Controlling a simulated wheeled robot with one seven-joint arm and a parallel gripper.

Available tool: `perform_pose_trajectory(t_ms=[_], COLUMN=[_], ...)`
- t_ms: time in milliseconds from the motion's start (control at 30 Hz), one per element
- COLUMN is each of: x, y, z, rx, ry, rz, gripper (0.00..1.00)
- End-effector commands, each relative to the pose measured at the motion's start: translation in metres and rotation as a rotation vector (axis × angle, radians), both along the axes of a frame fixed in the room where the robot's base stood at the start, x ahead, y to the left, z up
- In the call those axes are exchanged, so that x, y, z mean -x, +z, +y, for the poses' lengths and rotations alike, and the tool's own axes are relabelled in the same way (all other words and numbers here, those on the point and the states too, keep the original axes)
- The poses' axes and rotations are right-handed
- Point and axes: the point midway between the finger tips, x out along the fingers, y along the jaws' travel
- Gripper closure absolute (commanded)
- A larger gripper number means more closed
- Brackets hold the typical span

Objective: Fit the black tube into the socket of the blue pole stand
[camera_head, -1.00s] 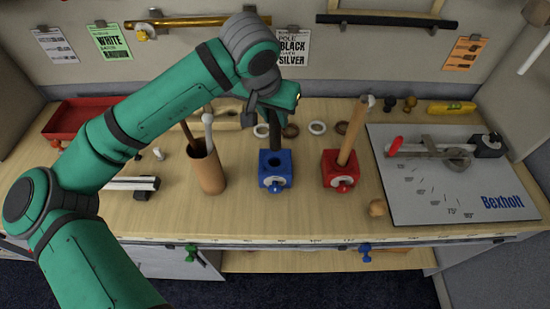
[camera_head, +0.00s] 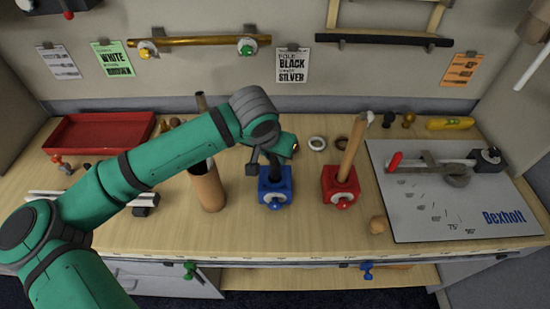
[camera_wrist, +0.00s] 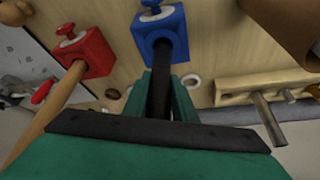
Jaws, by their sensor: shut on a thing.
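The blue pole stand (camera_head: 275,190) stands on the wooden table, left of the red stand. My gripper (camera_head: 277,152) is just above it, shut on the black tube (camera_head: 273,170). The tube is close to upright, and its lower end meets the top of the blue stand at the socket. In the wrist view the tube (camera_wrist: 161,80) runs between the green fingers of my gripper (camera_wrist: 166,98) into the top of the blue stand (camera_wrist: 150,30). The tube hides the socket rim, so I cannot tell how deep it sits.
The red stand (camera_head: 341,190) holds a wooden pole (camera_head: 353,145) close on the right. A brown cylinder holder (camera_head: 208,190) stands on the left. The table in front of the blue stand is clear.

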Motion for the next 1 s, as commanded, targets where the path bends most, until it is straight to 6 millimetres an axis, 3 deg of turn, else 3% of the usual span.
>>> perform_pose_trajectory(t_ms=[33, 67, 100, 167, 567, 1000], x=[0.005, 0.005, 0.005, 0.005, 0.008, 0.034], y=[-0.014, -0.014, -0.014, -0.015, -0.008, 0.069], z=[0.000, 0.000, 0.000, 0.000, 0.001, 0.013], rx=[-0.003, -0.004, -0.004, -0.003, -0.005, -0.004], ry=[0.001, 0.001, 0.001, 0.001, 0.003, 0.000], rz=[0.031, 0.032, 0.033, 0.034, 0.036, 0.024], gripper=[1.00, 1.00, 0.66, 0.57, 0.57, 0.57])
